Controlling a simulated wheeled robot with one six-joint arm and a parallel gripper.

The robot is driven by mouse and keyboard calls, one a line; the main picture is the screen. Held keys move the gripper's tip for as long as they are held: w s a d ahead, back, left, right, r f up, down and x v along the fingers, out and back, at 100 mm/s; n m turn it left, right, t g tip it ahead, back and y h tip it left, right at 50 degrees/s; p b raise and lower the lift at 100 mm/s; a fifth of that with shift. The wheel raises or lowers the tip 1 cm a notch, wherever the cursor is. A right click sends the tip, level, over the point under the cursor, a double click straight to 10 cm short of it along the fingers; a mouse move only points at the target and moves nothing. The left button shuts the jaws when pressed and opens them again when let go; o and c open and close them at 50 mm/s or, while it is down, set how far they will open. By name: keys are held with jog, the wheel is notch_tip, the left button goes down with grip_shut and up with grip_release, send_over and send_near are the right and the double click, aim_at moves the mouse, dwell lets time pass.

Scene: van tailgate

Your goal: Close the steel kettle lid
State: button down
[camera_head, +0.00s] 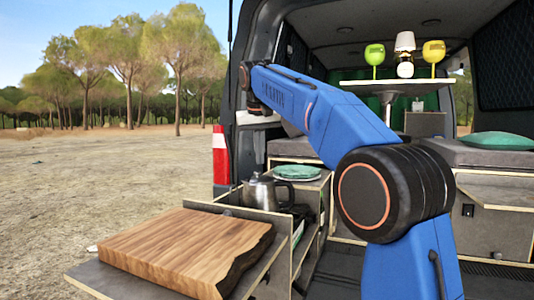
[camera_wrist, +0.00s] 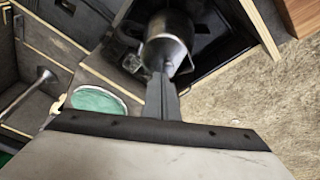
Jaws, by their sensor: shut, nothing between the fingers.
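The steel kettle (camera_head: 259,191) stands upright in the pull-out kitchen unit at the van's rear, its dark handle on the right. In the wrist view the kettle (camera_wrist: 167,32) is at the top centre, straight beyond my fingertips. Its lid is too small and too dark to tell how far it is open. My gripper (camera_wrist: 165,76) is shut and empty, its fingers pointing at the kettle. The fingertips overlap the kettle's near edge in the picture; I cannot tell whether they touch. The fingers are not clearly visible in the head view.
A thick wooden board (camera_head: 188,246) lies on the front of the unit, left of the kettle. A green plate (camera_head: 297,172) is behind the kettle and also shows in the wrist view (camera_wrist: 98,102).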

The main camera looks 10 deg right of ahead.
aim_at(252, 179)
jog(key=shift+w+a+f, duration=0.2)
jog(key=shift+a+f, duration=0.35)
jog(key=shift+a, duration=0.05)
jog(key=shift+w+a+f, duration=0.15)
jog(key=shift+a+f, duration=0.4)
jog(key=shift+a, duration=0.05)
jog(key=shift+a+f, duration=0.3)
jog(key=shift+f, duration=0.15)
jog(key=shift+f, duration=0.2)
jog(key=shift+r, duration=0.15)
